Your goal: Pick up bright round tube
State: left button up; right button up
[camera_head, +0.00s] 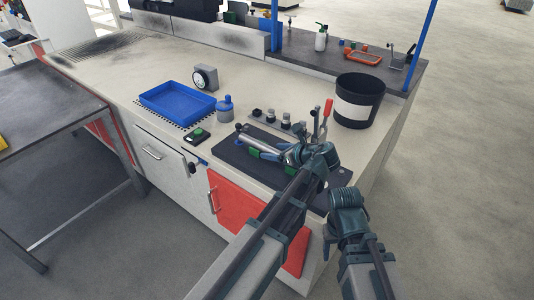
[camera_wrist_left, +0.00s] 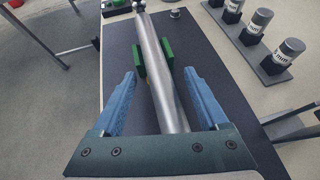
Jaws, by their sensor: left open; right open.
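A bright round metal tube (camera_head: 232,143) lies on a dark mat (camera_head: 229,161) on the bench; it also shows in the left wrist view (camera_wrist_left: 158,60). Green blocks (camera_wrist_left: 139,62) flank the tube in that view. My left gripper (camera_wrist_left: 160,76) is open, with one blue finger on each side of the tube and gaps between the fingers and its sides. In the head view my left gripper (camera_head: 272,152) covers the tube's right end. My right gripper (camera_head: 346,195) is to the right, near the bench's front corner, apart from the tube; its fingertips are hard to make out.
A rack (camera_wrist_left: 254,52) of several small labelled cylinders stands behind the mat. A red-handled clamp (camera_head: 325,115) and a black bin (camera_head: 359,101) are at the right. A blue tray (camera_head: 177,103), a blue bottle (camera_head: 225,108) and a dial gauge (camera_head: 205,78) stand further left.

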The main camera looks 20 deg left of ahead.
pick_arm(q)
jog(key=shift+d+r, duration=0.15)
jog(key=shift+c, duration=0.4)
grip_shut()
